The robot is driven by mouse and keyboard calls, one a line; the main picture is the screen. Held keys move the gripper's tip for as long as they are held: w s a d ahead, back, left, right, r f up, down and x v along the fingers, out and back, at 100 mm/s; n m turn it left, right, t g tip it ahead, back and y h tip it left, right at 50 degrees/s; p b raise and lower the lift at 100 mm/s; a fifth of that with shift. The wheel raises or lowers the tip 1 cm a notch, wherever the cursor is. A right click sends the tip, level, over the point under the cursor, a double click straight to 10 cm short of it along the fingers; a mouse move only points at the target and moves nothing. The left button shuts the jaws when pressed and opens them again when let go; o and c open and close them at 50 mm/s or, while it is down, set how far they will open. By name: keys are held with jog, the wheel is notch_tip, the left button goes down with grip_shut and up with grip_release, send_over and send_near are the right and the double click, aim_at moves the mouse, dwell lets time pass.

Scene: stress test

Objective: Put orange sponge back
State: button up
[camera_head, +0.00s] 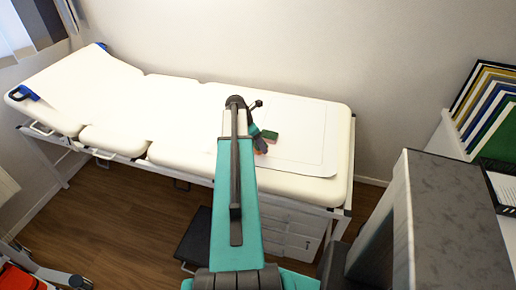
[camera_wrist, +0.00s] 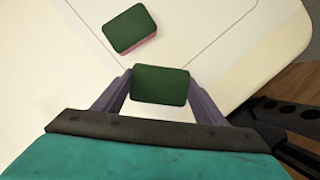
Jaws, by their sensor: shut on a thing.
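My gripper (camera_wrist: 159,88) is shut on a sponge with a dark green top (camera_wrist: 160,84), held between its two fingers. A second sponge (camera_wrist: 131,29), green on top with a pink-red side, lies apart beyond the held one. It also shows in the head view (camera_head: 270,135), just right of my gripper. I cannot tell whether the held sponge touches the surface below.
Both sponges are over the right part of a cream padded couch (camera_head: 180,93), where a thin outlined sheet (camera_head: 305,130) lies. The sheet's right part is clear. A grey cabinet (camera_head: 455,220) and a shelf with upright folders (camera_head: 485,105) stand at the right.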

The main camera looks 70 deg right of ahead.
aim_at(258, 148)
jog(key=shift+f+p, duration=0.55)
jog(key=shift+f, duration=1.2)
jog(key=shift+f, duration=0.1)
jog(key=o, duration=1)
jog(key=shift+o, duration=0.2)
jog(key=b+v, duration=0.2)
jog(key=v, duration=1)
jog(key=shift+a, duration=0.1)
